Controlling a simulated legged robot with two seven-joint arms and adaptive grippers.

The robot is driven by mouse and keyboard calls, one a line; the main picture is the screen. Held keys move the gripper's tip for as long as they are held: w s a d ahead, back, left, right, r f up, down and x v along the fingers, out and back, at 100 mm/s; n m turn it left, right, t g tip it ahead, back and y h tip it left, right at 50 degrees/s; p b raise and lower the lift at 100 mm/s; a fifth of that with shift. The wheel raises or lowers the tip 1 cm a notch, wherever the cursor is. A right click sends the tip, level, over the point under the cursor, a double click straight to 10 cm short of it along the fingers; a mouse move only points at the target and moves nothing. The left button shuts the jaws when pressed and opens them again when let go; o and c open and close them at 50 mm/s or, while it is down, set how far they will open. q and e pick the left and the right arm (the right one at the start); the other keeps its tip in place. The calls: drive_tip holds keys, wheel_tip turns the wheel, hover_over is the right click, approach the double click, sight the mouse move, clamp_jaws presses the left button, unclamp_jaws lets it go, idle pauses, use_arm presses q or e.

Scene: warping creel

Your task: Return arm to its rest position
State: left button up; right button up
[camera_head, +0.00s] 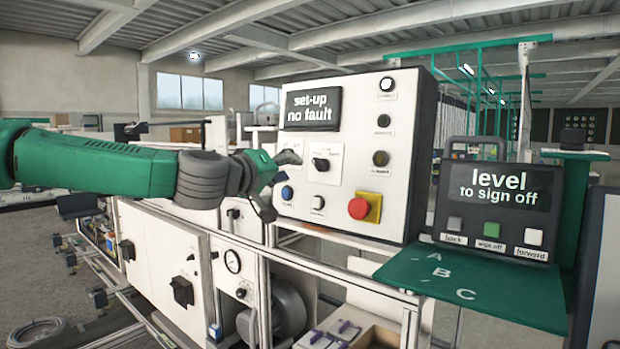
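My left arm, green with a dark grey wrist, reaches in from the left. Its gripper (281,180) is in front of the left part of the white control panel (337,225). Its fingers are spread apart, one high and one low, with nothing seen between them. The fingers overlap the panel near a blue button (287,192) and a black rotary switch (320,163); I cannot tell whether they touch it. The panel's small display (313,108) reads "set-up no fault". My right gripper is out of view.
A red emergency button (358,208) is on the panel. To the right, a dark box (494,212) reading "level to sign off" stands by a green shelf (455,282) marked A, B, C. White cabinets (160,262) and metal framing lie below my arm. Open floor shows at far left.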

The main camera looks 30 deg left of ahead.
use_arm(q)
drive_tip(key=s+d+f+m+g+b, duration=0.2)
drive_tip(key=d+f+g, duration=0.15)
drive_tip(key=f, duration=1.05)
drive_tip(key=s+d+f+m+g+h+b, duration=0.1)
drive_tip(key=s+d+f+m+g, duration=0.2)
drive_tip(key=f, duration=1.1)
drive_tip(key=s+d+f+m+g+b, duration=0.15)
drive_tip(key=d+f, duration=0.35)
drive_tip(key=f, duration=0.9)
drive_tip(key=s+d+f+m+g+b, duration=0.1)
drive_tip(key=s+f+g, duration=0.3)
drive_tip(key=s+f, duration=0.8)
drive_tip(key=s+d+f+m+g+b, duration=0.2)
drive_tip(key=s+f+g, duration=0.3)
drive_tip(key=s+f, duration=0.8)
drive_tip(key=s+b, duration=0.1)
drive_tip(key=s, duration=0.4)
drive_tip(key=shift+s+d, duration=0.2)
drive_tip(key=shift+s, duration=0.05)
drive_tip(key=shift+w+m, duration=0.15)
drive_tip(key=shift+m, duration=0.1)
drive_tip(key=shift+c, duration=0.4)
